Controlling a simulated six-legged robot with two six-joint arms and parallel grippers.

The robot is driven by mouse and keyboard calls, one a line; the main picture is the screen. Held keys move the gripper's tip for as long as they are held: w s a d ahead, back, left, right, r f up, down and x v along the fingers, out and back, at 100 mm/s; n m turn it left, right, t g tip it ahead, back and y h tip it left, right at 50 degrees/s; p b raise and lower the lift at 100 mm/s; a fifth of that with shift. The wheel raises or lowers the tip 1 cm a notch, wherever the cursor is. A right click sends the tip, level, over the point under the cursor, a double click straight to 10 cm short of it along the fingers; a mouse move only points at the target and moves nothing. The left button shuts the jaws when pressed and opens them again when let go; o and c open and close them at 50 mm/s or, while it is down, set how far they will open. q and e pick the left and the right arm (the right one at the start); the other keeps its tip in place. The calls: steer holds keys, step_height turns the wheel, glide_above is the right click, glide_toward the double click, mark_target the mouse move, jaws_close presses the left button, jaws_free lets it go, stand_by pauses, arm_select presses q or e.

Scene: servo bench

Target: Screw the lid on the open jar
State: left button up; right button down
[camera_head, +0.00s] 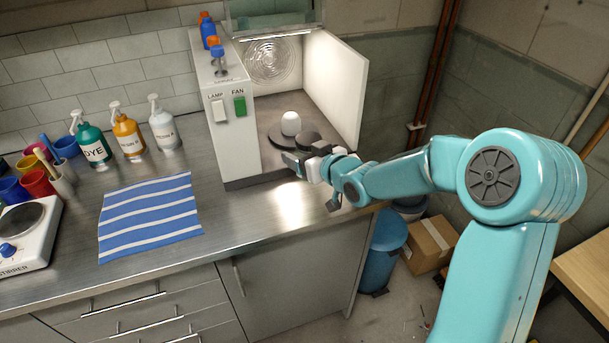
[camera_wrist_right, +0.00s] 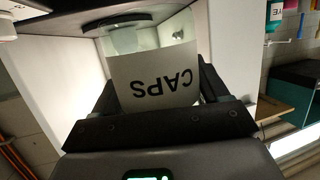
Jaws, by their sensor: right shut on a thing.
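My right gripper (camera_head: 307,163) reaches in from the right to the front opening of the white hood. The gripper is shut on this jar. A dark round top (camera_head: 309,140) shows just behind the gripper in the head view; I cannot tell whether it is a lid. The jar's mouth is not clear in either view. My left gripper is not in view.
The white hood (camera_head: 222,153) has LAMP and FAN switches, an open door (camera_head: 341,85) and a white domed object (camera_head: 290,123) inside. A striped cloth (camera_head: 150,216), several pump bottles (camera_head: 128,140) and a stirrer (camera_head: 22,235) are on the bench. Bench in front of the hood is clear.

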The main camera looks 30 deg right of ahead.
steer(key=shift+w+d+f, duration=0.1)
steer(key=shift+f, duration=0.85)
